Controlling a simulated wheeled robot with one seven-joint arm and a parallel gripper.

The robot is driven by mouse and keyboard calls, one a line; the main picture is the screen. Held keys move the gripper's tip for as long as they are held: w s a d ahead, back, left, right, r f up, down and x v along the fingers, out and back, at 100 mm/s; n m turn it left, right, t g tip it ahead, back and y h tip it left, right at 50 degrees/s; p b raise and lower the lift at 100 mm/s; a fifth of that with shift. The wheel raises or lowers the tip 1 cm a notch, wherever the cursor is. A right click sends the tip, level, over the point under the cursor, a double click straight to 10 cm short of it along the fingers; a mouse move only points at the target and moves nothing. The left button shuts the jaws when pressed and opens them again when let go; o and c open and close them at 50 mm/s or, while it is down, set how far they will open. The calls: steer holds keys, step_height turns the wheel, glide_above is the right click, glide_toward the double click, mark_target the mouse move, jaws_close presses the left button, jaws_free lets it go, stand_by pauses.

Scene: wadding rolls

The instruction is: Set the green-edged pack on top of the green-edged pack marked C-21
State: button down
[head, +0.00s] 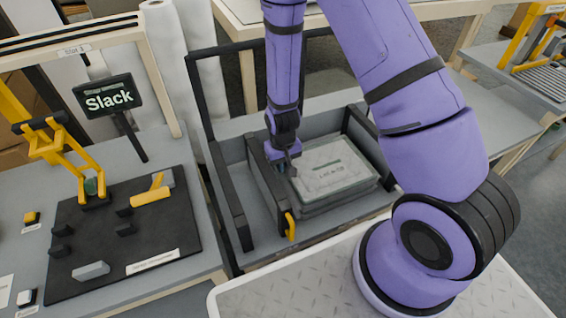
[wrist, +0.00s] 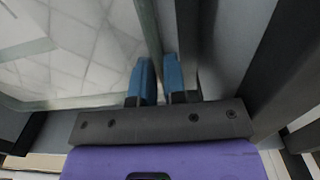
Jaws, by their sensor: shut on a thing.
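A pale, quilted pack (head: 322,170) with a printed label lies flat or nearly flat in the right bay of a grey bin. I cannot read the label surely. Another layer shows under its front edge, perhaps a second pack; its marking is hidden. My gripper (head: 288,160) is at the pack's left edge, beside the bin's dark divider. In the wrist view, its blue fingers (wrist: 162,82) are closed around the thin greenish edge of the pack (wrist: 85,50). I cannot tell whether the held pack touches the layer below.
The bin's dark divider (head: 266,185) stands close left of my gripper, with a yellow latch (head: 290,226) at its front. Dark uprights frame the bin. On the left is a bench with a black mat (head: 125,235), yellow clamp and a "Slack" sign (head: 108,97).

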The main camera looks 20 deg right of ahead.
steer(key=c, duration=1.2)
jaws_free()
steer(key=shift+o, duration=0.2)
step_height(320, 180, up, 13)
steer(key=s+d+r+t, duration=0.1)
steer(key=s+d+r, duration=0.15)
steer(key=r, duration=0.85)
steer(key=s+d+r+t, duration=0.15)
steer(key=s+r, duration=0.25)
steer(key=r, duration=0.6)
steer(key=s+d+r+t, duration=0.2)
steer(key=s+d+r, duration=0.1)
steer(key=s+r, duration=0.8)
steer(key=shift+s+r+t, duration=0.3)
steer(key=shift+s+t, duration=0.05)
steer(key=shift+s, duration=1.45)
